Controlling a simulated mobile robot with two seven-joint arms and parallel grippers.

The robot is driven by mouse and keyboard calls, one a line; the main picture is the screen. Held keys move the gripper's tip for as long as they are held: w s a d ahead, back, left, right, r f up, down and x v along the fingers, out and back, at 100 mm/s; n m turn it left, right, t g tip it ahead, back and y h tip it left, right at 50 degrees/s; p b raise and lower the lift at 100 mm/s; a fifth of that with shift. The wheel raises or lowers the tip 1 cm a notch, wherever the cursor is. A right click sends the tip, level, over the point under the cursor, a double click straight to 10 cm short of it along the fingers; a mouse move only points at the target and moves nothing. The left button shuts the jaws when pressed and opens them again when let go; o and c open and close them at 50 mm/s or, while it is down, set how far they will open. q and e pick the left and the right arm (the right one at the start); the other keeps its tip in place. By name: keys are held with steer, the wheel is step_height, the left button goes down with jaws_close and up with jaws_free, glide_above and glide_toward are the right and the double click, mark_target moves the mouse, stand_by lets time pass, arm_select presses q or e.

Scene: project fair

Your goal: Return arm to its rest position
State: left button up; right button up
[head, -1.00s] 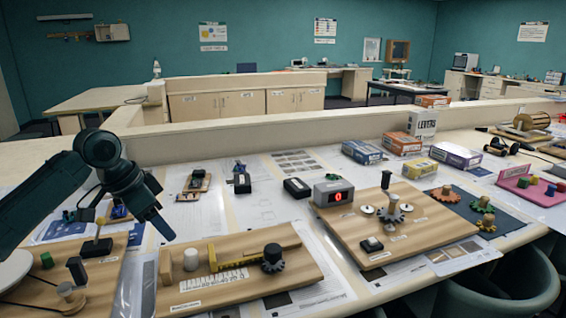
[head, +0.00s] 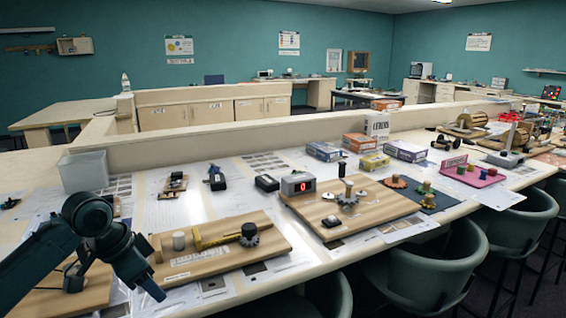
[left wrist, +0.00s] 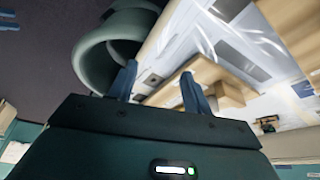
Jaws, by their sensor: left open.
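My left arm comes in from the left in the head view, dark green and bent at a thick joint. My left gripper (head: 152,290) points down and right near the front edge of the table, beside the wooden board with the yellow piece (head: 222,236). In the left wrist view the two blue-grey fingers of the left gripper (left wrist: 160,88) stand apart, with nothing held between them. The board's edge shows blurred beyond the fingers. My right gripper is in neither view.
A second wooden board (head: 388,210) carries a gear and a box with a red display (head: 298,185). A pale translucent bin (head: 84,172) stands at the left. Green chairs (head: 425,265) stand along the front edge.

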arm_select(q)
steer(key=s+d+f+n, duration=0.1)
steer(key=s+d+f, duration=0.9)
steer(key=s+f, duration=0.4)
steer(key=s+a+f+n+y, duration=0.1)
steer(key=s+a+f+n, duration=0.15)
steer(key=s, duration=0.45)
steer(key=s+a+f+n+y, duration=0.1)
steer(key=s+a+n+y, duration=0.2)
steer(key=s, duration=0.5)
steer(key=w+d+f+t+h+p, duration=0.2)
steer(key=w+d+f+t+h, duration=0.1)
steer(key=w+d+t, duration=0.3)
steer(key=shift+w+d+f+t+h, duration=0.35)
steer(key=shift+d+t+h, duration=0.25)
steer(key=shift+t+h, duration=0.2)
